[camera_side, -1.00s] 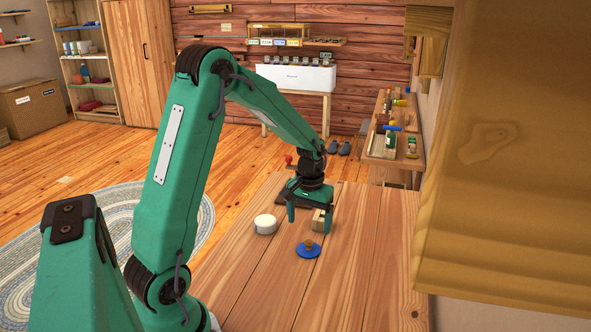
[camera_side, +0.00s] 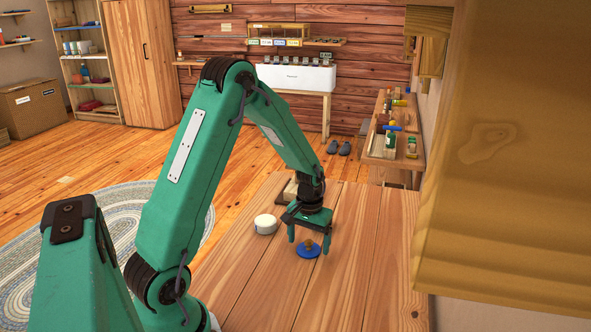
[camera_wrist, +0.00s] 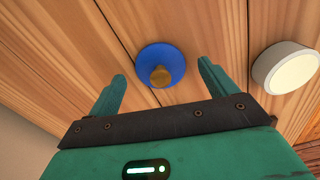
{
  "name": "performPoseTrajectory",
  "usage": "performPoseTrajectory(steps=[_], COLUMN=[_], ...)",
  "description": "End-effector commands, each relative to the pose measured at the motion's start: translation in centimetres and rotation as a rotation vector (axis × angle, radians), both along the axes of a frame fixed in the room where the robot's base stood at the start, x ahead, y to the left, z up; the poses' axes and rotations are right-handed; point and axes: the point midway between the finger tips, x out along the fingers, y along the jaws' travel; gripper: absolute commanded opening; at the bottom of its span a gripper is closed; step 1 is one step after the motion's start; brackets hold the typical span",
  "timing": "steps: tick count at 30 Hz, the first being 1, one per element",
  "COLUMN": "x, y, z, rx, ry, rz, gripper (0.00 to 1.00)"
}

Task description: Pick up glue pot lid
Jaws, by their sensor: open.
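The glue pot lid, a blue disc with a brown knob on top, lies flat on the wooden table in the side view (camera_side: 307,252). It also shows in the wrist view (camera_wrist: 174,57), knob toward me. My gripper (camera_side: 308,245) points down over the lid, its green fingers apart on either side of the knob in the side view. In the wrist view my gripper (camera_wrist: 162,72) is open and empty, with the lid ahead between the finger directions. The fingers do not appear to touch the lid.
A white round object (camera_side: 265,224) stands on the table left of my gripper; it shows at the right in the wrist view (camera_wrist: 287,69). A dark, partly hidden item (camera_side: 284,192) lies behind my gripper. The table's front and right are clear.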

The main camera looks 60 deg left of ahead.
Motion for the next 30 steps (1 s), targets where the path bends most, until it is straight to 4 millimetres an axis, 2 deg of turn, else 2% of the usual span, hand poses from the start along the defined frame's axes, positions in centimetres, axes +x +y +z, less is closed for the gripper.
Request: performPoseTrajectory(steps=[5, 19, 20, 26, 27, 30], x=[-0.04, -0.04, -0.04, -0.03, -0.03, -0.03], y=[-0.01, 0.0, 0.0, 0.01, 0.01, 0.01], z=[-0.87, -0.87, -0.87, -0.86, -0.86, -0.86], rx=[-0.001, 0.0, 0.0, 0.0, 0.0, 0.0], ry=[0.001, 0.0, 0.0, 0.0, 0.0, 0.0], rz=[0.0, 0.0, 0.0, 0.0, 0.0, 0.0], gripper=[0.85, 0.85, 0.81, 0.41, 0.37, 0.37])
